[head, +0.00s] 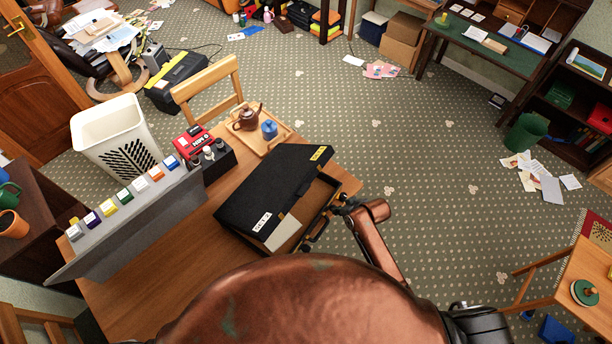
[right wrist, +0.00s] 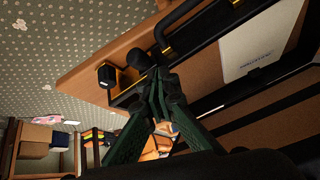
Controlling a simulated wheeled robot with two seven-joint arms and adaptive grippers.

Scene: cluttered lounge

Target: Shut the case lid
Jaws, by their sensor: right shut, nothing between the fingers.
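The black case (head: 268,192) lies on the wooden table, its lid partly open and tilted above the base. The gap faces right, and the brown interior and a pale sheet show inside. The right wrist view shows the pale sheet (right wrist: 258,52) and a dark handle on the case's edge. My right gripper (head: 343,204) is at the case's open right edge, close to the handle (head: 316,229). Its fingers (right wrist: 155,85) are shut and empty in the right wrist view. Whether they touch the case I cannot tell. My left gripper is not in view.
A tray (head: 272,141) with a brown teapot and blue item stands behind the case. A red box (head: 194,139) and a grey rack of coloured tabs (head: 130,225) are to its left. The carpet right of the table is mostly clear.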

